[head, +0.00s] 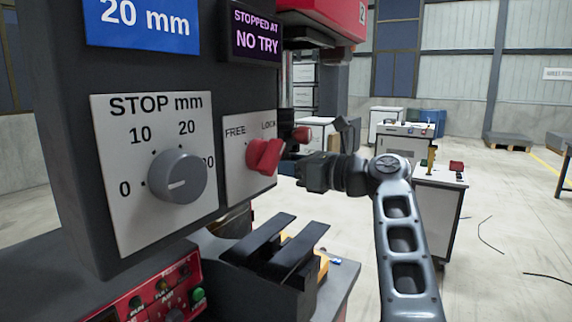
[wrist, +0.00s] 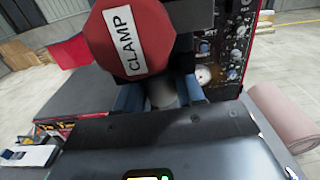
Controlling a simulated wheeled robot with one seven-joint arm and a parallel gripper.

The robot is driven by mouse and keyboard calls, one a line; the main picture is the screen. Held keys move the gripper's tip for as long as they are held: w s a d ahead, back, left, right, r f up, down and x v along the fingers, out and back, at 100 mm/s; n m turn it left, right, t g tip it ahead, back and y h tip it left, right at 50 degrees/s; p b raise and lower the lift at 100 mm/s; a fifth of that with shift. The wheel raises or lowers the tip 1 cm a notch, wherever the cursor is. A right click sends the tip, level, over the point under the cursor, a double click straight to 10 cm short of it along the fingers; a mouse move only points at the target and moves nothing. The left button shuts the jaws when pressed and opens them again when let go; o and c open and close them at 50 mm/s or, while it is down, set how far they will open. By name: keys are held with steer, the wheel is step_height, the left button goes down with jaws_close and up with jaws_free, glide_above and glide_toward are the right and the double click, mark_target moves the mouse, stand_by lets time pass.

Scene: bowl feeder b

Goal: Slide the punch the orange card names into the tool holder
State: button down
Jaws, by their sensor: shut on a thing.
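My gripper (head: 300,170) reaches in from the right to the press, just behind the FREE/LOCK panel; its fingertips are mostly hidden there in the head view. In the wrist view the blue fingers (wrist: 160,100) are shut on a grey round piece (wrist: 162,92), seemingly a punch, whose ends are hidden. A red eight-sided CLAMP knob (wrist: 128,40) on a dark block, seemingly the tool holder (wrist: 190,18), is just beyond and above the fingers. I cannot tell whether the piece is inside the holder. No orange card can be made out.
The press front carries a STOP dial (head: 178,178), a red FREE/LOCK lever (head: 265,155) and a display (head: 257,35) reading STOPPED AT NO TRY. A blue sign (head: 145,22) reads 20 mm. Black rails (head: 285,250) stand below my gripper.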

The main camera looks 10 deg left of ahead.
steer(key=shift+w+a, duration=0.15)
steer(key=shift+a, duration=0.2)
steer(key=c, duration=0.6)
jaws_free()
steer(key=b+v, duration=0.1)
steer(key=v, duration=0.6)
steer(key=shift+d+b, duration=0.35)
